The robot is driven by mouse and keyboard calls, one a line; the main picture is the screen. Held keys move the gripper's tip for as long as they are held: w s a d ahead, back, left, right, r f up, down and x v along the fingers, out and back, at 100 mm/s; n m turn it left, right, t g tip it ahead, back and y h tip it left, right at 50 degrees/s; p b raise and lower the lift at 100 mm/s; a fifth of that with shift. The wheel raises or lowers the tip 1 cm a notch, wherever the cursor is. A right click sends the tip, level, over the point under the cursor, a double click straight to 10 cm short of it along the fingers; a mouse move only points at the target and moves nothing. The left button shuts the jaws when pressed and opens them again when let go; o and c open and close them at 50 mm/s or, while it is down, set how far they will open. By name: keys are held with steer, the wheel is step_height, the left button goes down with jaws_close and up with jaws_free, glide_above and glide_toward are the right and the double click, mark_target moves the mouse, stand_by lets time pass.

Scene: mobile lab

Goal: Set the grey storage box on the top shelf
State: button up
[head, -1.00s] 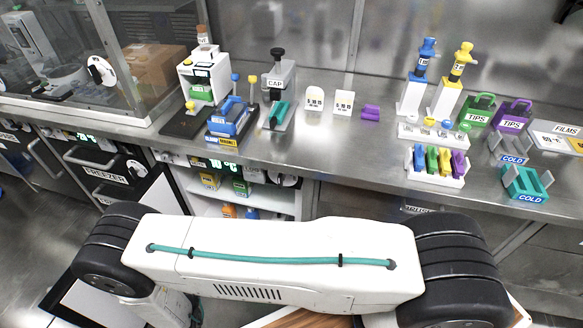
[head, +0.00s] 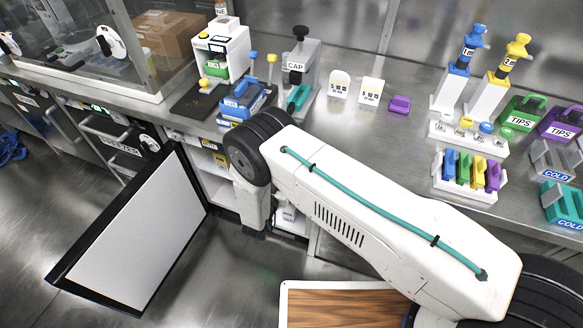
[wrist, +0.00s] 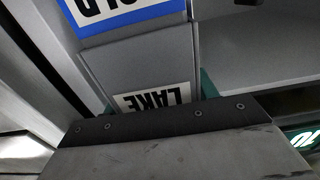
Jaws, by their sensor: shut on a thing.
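In the wrist view my gripper (wrist: 158,97) is shut on a grey box (wrist: 135,70). The box has a white label reading LAKE and a blue-edged label reading COLD, both upside down in the picture. Teal finger edges show on either side of it. In the head view my arm reaches down to the open shelf unit (head: 217,185) under the bench, and its links hide the gripper and box there. The shelf unit's white interior shows only in part, with small boxes on an upper shelf. I cannot tell which shelf the box is level with.
An open door (head: 140,235) with a pale inner panel stands out left of the shelf unit. The steel bench (head: 330,125) above carries a blue device (head: 243,100), a CAP press (head: 300,68) and tube racks (head: 468,175). A wood-topped surface (head: 340,305) lies at the bottom.

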steer(key=w+d+f, duration=0.1)
steer(key=w, duration=0.2)
steer(key=w+d, duration=0.1)
steer(key=w, duration=0.2)
steer(key=w+d+f, duration=0.1)
steer(key=w, duration=0.2)
steer(key=shift+d+f, duration=0.15)
steer(key=shift+f, duration=0.15)
step_height(320, 180, down, 4)
steer(key=shift+r, duration=0.15)
steer(key=shift+w+f, duration=0.15)
steer(key=shift+f, duration=0.15)
steer(key=shift+d+f, duration=0.1)
steer(key=o, duration=1.3)
steer(key=shift+f, duration=0.1)
